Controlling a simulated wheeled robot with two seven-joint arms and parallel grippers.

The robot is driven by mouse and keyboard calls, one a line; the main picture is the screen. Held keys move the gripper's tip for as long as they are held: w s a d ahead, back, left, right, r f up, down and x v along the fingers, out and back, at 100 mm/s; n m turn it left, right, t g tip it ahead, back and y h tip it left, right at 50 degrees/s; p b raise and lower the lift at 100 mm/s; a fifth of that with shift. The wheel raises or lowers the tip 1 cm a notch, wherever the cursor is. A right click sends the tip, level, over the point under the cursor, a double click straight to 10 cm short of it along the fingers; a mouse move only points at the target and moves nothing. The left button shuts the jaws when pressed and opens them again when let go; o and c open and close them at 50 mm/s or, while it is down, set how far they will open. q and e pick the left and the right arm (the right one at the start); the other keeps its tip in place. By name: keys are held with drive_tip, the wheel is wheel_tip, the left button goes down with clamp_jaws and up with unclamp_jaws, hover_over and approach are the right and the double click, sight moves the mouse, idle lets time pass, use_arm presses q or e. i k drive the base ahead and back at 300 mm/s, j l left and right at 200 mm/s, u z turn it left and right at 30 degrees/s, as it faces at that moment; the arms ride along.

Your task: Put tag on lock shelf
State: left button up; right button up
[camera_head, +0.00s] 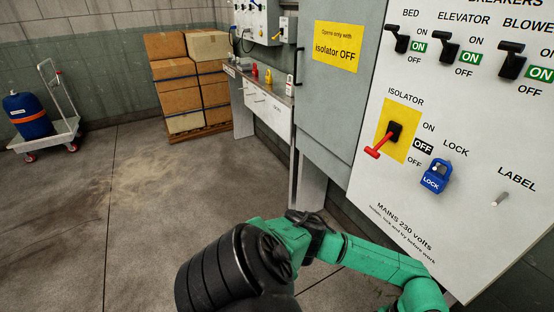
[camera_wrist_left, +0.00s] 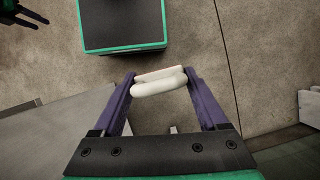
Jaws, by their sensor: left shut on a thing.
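In the left wrist view my left gripper (camera_wrist_left: 160,88) is shut on a small white piece, the tag (camera_wrist_left: 160,81). It has a flat pale plate and a thick rounded white edge, held across the purple fingers. No writing shows on it. The gripper and tag are not visible in the head view. The lock shelf (camera_head: 262,88) is the narrow grey ledge against the back wall, with small red and yellow items on it. Dark prongs at the upper left of the wrist view look like my right gripper (camera_wrist_left: 26,17); its opening is unclear.
The breaker panel (camera_head: 458,130) fills the right, with a blue lock (camera_head: 435,176) below the red isolator handle (camera_head: 383,140) and a bare label peg (camera_head: 501,199). A grey cabinet (camera_head: 333,100) stands beside it. Stacked boxes (camera_head: 178,85) and a trolley (camera_head: 60,130) stand behind open floor.

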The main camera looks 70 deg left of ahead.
sight(283, 84)
drive_tip(key=j+u, duration=0.15)
drive_tip(key=j, duration=0.3)
drive_tip(key=i+j+u, duration=0.15)
drive_tip(key=j, duration=0.3)
drive_tip(key=j+u, duration=0.15)
drive_tip(key=j, duration=0.35)
drive_tip(key=i+j+u, duration=0.15)
drive_tip(key=j, duration=0.3)
drive_tip(key=i+j+u, duration=0.15)
drive_tip(key=j, duration=0.25)
drive_tip(key=i+j+u, duration=0.15)
drive_tip(key=j, duration=0.3)
